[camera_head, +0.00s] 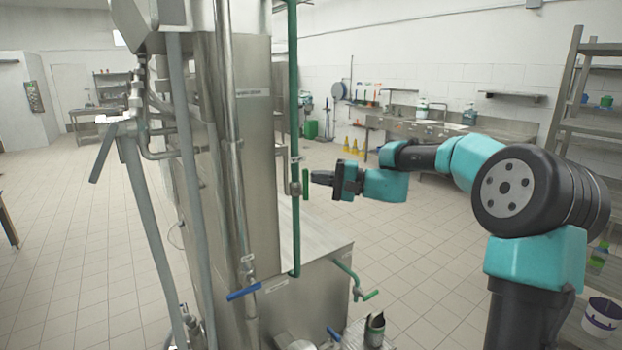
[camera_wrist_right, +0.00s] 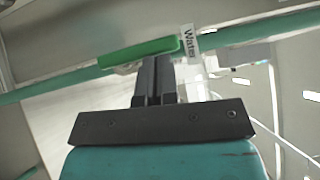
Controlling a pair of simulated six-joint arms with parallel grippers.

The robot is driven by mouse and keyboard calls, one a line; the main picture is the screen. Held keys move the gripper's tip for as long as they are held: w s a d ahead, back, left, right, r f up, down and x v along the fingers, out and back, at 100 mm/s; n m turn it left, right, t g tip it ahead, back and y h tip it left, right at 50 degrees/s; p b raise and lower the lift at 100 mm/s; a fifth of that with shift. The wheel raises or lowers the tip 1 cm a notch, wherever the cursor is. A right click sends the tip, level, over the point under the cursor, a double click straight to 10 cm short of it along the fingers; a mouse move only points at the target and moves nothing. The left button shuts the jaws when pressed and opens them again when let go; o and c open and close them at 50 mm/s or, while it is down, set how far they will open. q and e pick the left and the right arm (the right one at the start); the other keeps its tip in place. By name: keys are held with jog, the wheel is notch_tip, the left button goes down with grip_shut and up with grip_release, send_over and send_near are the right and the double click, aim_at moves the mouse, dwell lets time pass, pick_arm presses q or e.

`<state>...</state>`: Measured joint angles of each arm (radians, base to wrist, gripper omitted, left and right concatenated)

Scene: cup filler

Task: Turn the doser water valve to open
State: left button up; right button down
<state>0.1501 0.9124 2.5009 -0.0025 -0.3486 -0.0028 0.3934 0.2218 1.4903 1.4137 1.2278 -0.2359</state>
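The water valve has a green handle (camera_head: 305,184) on a vertical green pipe (camera_head: 295,120) fixed to a steel machine. The handle stands upright, along the pipe. In the right wrist view the green handle (camera_wrist_right: 138,53) lies next to a white tag (camera_wrist_right: 189,44) reading "Water". My right gripper (camera_head: 316,177) points left at the handle from its right side. In the wrist view its black fingers (camera_wrist_right: 156,62) are together, with their tips at the handle's edge. They hold nothing that I can see; whether they touch the handle is unclear. My left gripper is out of view.
The steel machine (camera_head: 240,150) fills the middle left. A blue-handled valve (camera_head: 243,291) and another green handle (camera_head: 371,295) sit lower down. A grey lever (camera_head: 103,152) is at the left. A shelf rack (camera_head: 590,128) stands at the far right. The floor behind my right arm is clear.

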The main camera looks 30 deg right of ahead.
dwell(0.5)
jog(key=w+d+v, duration=0.1)
jog(key=w+v, duration=0.1)
jog(key=v, duration=1.1)
jog(key=shift+d+r, duration=0.35)
jog(key=shift+r, duration=0.05)
